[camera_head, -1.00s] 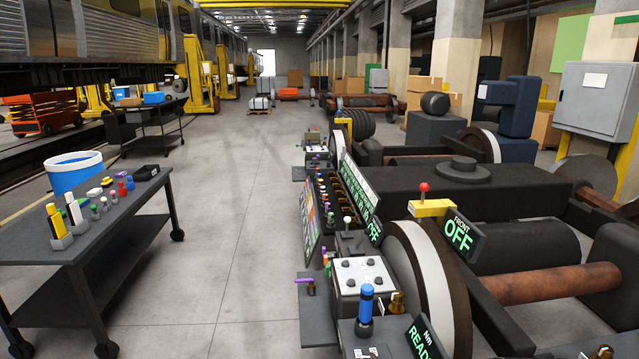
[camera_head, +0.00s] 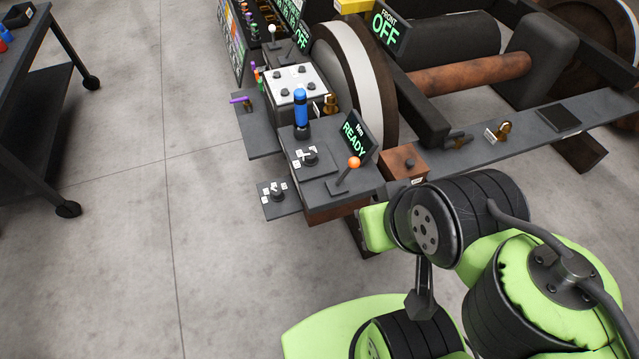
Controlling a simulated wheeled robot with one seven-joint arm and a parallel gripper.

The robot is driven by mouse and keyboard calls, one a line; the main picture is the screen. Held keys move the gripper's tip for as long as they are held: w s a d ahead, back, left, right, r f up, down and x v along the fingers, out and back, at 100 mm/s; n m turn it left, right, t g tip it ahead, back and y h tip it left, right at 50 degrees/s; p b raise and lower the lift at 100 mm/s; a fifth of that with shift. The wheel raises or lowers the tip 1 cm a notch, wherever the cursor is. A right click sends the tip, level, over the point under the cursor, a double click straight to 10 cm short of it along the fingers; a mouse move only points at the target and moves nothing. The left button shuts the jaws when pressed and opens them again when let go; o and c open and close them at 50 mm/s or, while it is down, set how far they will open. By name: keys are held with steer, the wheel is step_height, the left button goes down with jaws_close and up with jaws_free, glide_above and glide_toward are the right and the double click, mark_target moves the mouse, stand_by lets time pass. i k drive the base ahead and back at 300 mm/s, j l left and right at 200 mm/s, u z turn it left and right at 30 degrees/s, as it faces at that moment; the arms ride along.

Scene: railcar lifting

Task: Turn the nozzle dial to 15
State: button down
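Two small black dials with white tags around them show in the head view. One dial (camera_head: 311,157) sits on the dark console top, left of the "Air READY" sign (camera_head: 355,135). The other dial (camera_head: 277,192) sits on a lower plate at the console's front left. Their tags are too small to read, so I cannot tell which is the nozzle dial or its setting. My green and black arm fills the lower right, apart from both dials. No gripper fingers can be made out.
A blue-topped handle (camera_head: 301,108) stands behind the upper dial. An orange-knobbed lever (camera_head: 346,171) stands to its right. A brown box (camera_head: 404,165) with a black knob is farther right. Open floor (camera_head: 200,250) lies left of the console. A dark cart (camera_head: 45,110) stands far left.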

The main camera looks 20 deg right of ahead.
mark_target(277, 194)
steer(key=i+j+z, duration=0.1)
steer(key=j, duration=0.3)
steer(key=i+j, duration=0.25)
steer(key=j, duration=0.2)
steer(key=i+j+z, duration=0.15)
steer(key=j, duration=0.25)
steer(key=i+j, duration=0.15)
steer(key=j, duration=0.3)
steer(key=i+j+z, duration=0.15)
steer(key=j, duration=0.25)
steer(key=i+j+z, duration=0.1)
steer(key=j, duration=0.35)
